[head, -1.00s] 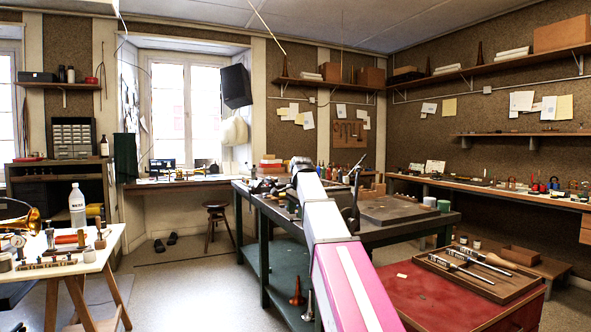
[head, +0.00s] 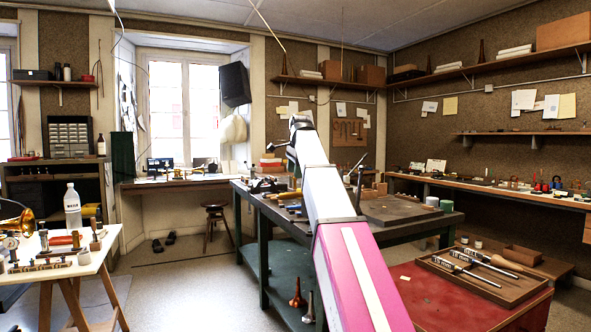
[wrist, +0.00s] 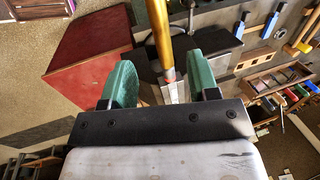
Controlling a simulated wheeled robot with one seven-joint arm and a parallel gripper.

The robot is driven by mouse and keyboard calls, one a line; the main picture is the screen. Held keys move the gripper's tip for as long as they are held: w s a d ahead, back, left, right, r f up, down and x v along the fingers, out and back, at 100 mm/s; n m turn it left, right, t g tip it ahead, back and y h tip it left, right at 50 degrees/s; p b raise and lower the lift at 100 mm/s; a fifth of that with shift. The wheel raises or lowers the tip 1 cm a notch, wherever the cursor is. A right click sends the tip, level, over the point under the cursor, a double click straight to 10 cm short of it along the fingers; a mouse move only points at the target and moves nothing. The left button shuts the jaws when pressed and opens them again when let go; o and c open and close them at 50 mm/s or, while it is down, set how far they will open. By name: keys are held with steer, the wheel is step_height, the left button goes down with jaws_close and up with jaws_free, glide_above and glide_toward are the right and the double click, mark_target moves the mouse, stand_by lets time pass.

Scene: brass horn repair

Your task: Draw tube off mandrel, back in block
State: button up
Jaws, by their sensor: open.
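My gripper (wrist: 160,66) shows in the wrist view with its two green fingers well apart. A long brass tube (wrist: 160,36) runs down from the top edge into the gap between them. Its lower end meets a silvery metal piece (wrist: 173,90), perhaps the mandrel. I see space on both sides of the tube, and cannot tell its depth relative to the fingertips. In the head view the end of my arm is raised above the green workbench (head: 262,215), and the fingers cannot be made out. I cannot identify the block for certain.
In the wrist view a red cabinet (wrist: 92,45) lies left and a wooden tray (wrist: 275,80) with small parts lies right. In the head view a red-topped bench with a tool tray (head: 440,268) stands right, and a white table (head: 45,275) left.

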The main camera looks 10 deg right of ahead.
mark_target(295, 195)
steer(key=x, duration=0.9)
steer(key=shift+w+f, duration=0.1)
steer(key=shift+f, duration=0.3)
steer(key=shift+a, duration=0.1)
jaws_close()
